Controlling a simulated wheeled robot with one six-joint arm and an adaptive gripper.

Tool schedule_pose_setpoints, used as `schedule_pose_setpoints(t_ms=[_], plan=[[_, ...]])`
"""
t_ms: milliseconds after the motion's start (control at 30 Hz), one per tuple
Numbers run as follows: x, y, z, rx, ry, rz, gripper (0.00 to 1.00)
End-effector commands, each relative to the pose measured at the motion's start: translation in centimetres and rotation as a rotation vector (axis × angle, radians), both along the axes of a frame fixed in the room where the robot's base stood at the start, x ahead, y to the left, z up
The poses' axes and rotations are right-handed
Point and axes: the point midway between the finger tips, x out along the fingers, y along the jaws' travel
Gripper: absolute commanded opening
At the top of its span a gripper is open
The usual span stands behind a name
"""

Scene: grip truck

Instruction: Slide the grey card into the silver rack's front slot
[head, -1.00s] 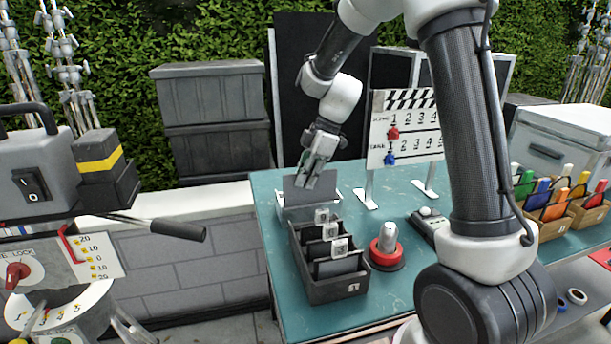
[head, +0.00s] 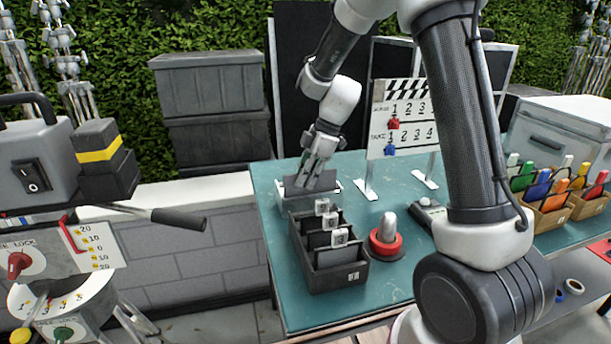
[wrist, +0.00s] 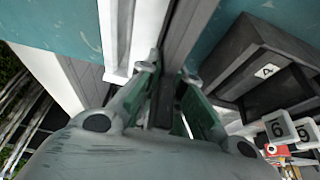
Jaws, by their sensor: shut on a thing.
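The grey card (head: 291,185) is a flat dark panel held upright in my gripper (head: 311,186) at the back left of the teal table. My gripper is shut on the card's upper part, and its fingers hide some of it. The silver rack (head: 283,209) is low, directly below the card, and mostly hidden by it. In the wrist view, the card (wrist: 180,38) runs between my fingertips (wrist: 168,88), beside the rack's pale rails (wrist: 118,35). I cannot tell whether the card's lower edge is inside the front slot.
A black divided box (head: 338,278) with several tagged cards stands just in front of the rack. A red-ringed knob (head: 384,248) is to its right. A clapperboard (head: 403,115) stands behind on the right. Bare table (head: 385,185) lies right of the rack.

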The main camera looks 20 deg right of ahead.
Motion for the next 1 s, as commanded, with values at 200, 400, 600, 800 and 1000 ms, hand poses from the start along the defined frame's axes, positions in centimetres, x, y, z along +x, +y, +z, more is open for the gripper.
schedule_pose_setpoints(t_ms=[200,400,600,800,1000], plan=[[0.0,0.0,-0.6,0.0,0.001,-0.001,0.0],[0.0,0.0,-0.6,0.0,0.0,-0.001,0.34],[0.0,0.0,-0.6,0.0,0.0,-0.001,0.34],[0.1,-0.5,0.7,0.001,-0.002,-0.001,0.34],[0.1,-2.2,4.6,0.001,-0.006,-0.002,0.34]])
